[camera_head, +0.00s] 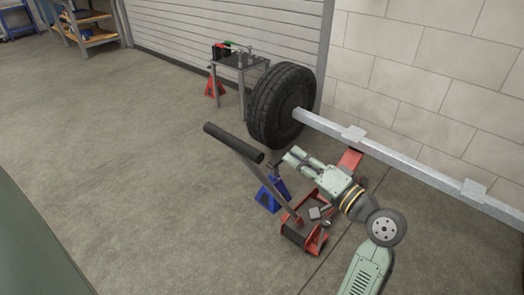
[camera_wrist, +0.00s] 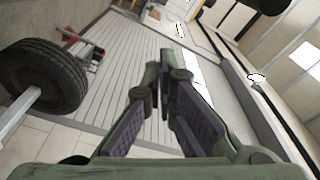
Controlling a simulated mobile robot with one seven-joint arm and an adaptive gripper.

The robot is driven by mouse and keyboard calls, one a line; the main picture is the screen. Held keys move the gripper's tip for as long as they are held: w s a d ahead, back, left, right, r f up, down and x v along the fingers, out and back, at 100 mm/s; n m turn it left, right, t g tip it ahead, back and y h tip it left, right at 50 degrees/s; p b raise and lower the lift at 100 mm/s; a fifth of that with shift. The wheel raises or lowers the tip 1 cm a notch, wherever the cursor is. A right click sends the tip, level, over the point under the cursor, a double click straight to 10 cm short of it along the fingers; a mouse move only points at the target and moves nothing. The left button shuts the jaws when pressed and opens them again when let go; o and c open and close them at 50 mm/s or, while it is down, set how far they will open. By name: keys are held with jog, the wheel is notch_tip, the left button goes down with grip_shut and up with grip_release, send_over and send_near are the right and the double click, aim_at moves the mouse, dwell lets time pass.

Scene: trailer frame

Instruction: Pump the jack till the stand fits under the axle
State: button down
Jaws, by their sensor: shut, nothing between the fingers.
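The red jack (camera_head: 294,233) stands on the floor beside the axle. Its handle (camera_head: 262,174) slants up to the left and ends in a black grip (camera_head: 234,142). The silver axle (camera_head: 400,158) runs from the tire (camera_head: 277,106) toward the right edge. A red jack part (camera_head: 350,160) shows by the axle, but contact is hidden behind my arm. A blue stand (camera_head: 270,195) is on the floor left of the jack, partly behind the handle. My gripper (camera_head: 289,156) is shut and empty, right of the handle and apart from the grip. Its fingers (camera_wrist: 160,64) also show in the wrist view.
A small metal table (camera_head: 240,63) with tools stands behind the tire, with a red stand (camera_head: 214,88) beside it. Wooden shelves (camera_head: 88,28) are at the back left. The floor (camera_head: 130,150) left of the handle is clear.

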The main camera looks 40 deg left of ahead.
jog(key=shift+a, duration=0.1)
dwell(0.3)
jog(key=p+x, duration=0.2)
jog(key=x, duration=0.8)
jog(key=s, duration=0.1)
jog(key=s+f, duration=0.1)
jog(key=s, duration=0.1)
jog(key=shift+s+d+f+p, duration=0.2)
jog(key=shift+d+f+p, duration=0.1)
jog(key=shift+f+p, duration=0.1)
